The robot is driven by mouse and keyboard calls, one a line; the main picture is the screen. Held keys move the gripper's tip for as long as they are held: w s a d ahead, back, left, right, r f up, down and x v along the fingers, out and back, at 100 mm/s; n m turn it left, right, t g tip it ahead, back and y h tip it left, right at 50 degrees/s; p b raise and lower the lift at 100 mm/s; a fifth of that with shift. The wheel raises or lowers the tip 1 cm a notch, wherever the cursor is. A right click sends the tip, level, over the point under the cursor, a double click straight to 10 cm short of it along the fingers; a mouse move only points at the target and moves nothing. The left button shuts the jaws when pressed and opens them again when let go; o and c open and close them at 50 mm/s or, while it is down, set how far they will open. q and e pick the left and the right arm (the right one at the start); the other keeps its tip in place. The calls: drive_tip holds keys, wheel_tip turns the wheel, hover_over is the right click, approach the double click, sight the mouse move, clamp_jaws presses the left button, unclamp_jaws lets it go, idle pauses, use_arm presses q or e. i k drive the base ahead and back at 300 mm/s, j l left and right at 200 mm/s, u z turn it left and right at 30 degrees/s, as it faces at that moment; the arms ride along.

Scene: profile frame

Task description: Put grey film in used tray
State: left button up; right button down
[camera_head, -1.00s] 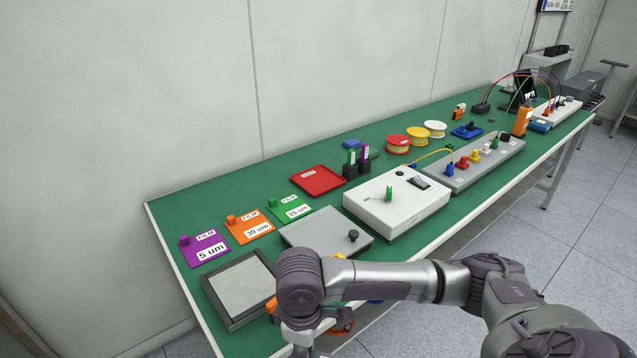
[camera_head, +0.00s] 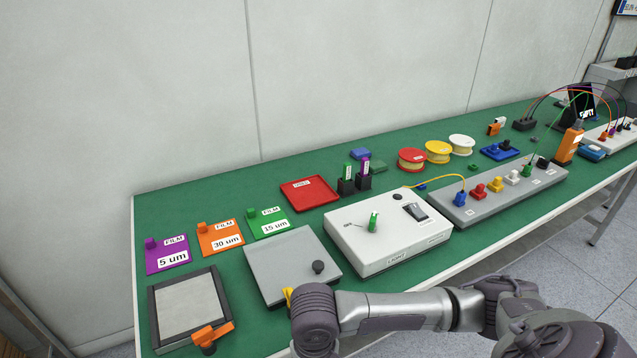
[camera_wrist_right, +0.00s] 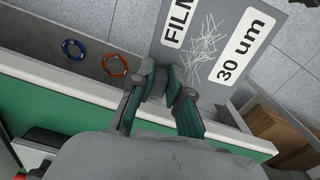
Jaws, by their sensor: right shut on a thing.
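The grey film (camera_wrist_right: 232,22) is a flat plate labelled FILM and 30 um, with white scratch marks, in the right wrist view. My right gripper (camera_wrist_right: 172,82) is shut on its near edge, and the film is out beyond the bench edge, over the floor. In the head view my right arm crosses the lower right; its gripper and the film are out of sight there. The used tray is the red tray (camera_head: 318,196) with a small white label at the back of the bench, lying flat and looking empty. My left gripper is not in view.
Purple (camera_head: 167,252), orange (camera_head: 218,242) and green (camera_head: 271,228) film plates lie left of the red tray. A grey plate box (camera_head: 285,262) and a white light box (camera_head: 385,238) stand in front of it. Upright slide holders (camera_head: 346,186) stand close on its right.

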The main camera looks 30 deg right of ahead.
sight(309, 193)
drive_tip(key=l+u, duration=0.1)
drive_tip(key=l, duration=0.3)
drive_tip(key=k+l+u, duration=0.1)
drive_tip(key=l, duration=0.35)
drive_tip(key=k+l+u, duration=0.1)
drive_tip(key=l, duration=0.3)
drive_tip(key=k+l+u, duration=0.1)
drive_tip(key=l, duration=0.3)
drive_tip(key=k+l+u, duration=0.1)
drive_tip(key=l, duration=0.3)
drive_tip(key=k+l+u, duration=0.1)
drive_tip(key=l, duration=0.25)
